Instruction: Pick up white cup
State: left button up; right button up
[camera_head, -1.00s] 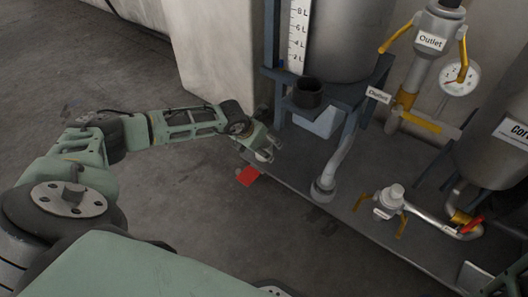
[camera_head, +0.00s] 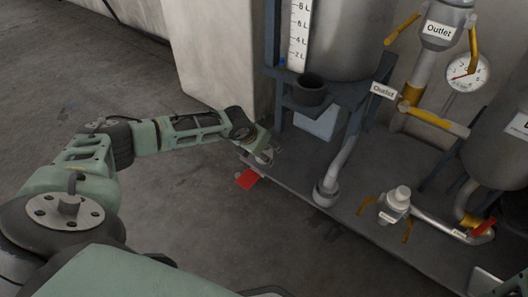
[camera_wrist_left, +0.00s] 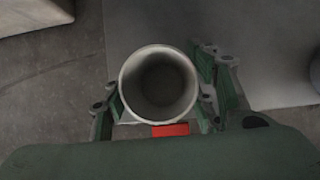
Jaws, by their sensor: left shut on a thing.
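The white cup (camera_wrist_left: 158,80) shows in the left wrist view, seen from above into its round, shadowed opening. My left gripper (camera_wrist_left: 158,104) has a finger on each side of the cup and is shut on it. In the head view my left gripper (camera_head: 264,156) is low, beside the left end of the metal platform; the cup is small and mostly hidden by the fingers there. I cannot tell whether the cup touches what is below it. My right gripper is not in view.
A red piece (camera_head: 247,179) lies just below the gripper at the platform edge. The grey platform (camera_head: 300,172) carries a tank (camera_head: 345,40) on a blue stand, a dark cup-shaped part (camera_head: 310,91), pipes and a valve (camera_head: 397,203). Bare floor (camera_head: 190,220) is free at left.

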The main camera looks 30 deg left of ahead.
pick_arm(q)
jog(key=c, duration=0.4)
